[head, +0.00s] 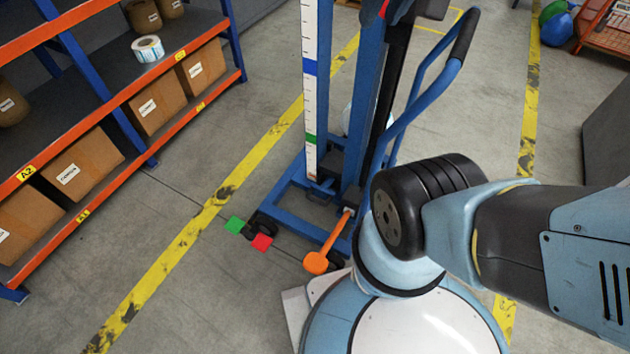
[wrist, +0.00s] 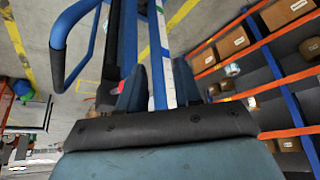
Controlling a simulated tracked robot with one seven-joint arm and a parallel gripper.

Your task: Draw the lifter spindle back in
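The blue lifter (head: 325,190) stands ahead of me in the head view, with an upright mast, a white scale strip (head: 309,90) with blue and green bands, and a looped handle (head: 440,75). Its mast and scale also show in the wrist view (wrist: 158,60). I cannot make out the spindle in either view. An orange-knobbed lever (head: 316,262) sticks out low at its base, beside a green pedal (head: 235,225) and a red pedal (head: 262,242). My gripper (wrist: 160,88) shows in the wrist view, its two fingers apart with nothing seen between them nearby. The head view does not show it.
An orange and blue shelf rack (head: 110,105) with cardboard boxes and a label roll (head: 148,49) stands at the left. A yellow floor line (head: 180,245) runs between rack and lifter. A grey cabinet (head: 606,135) is at the right. The floor behind the lifter's handle is clear.

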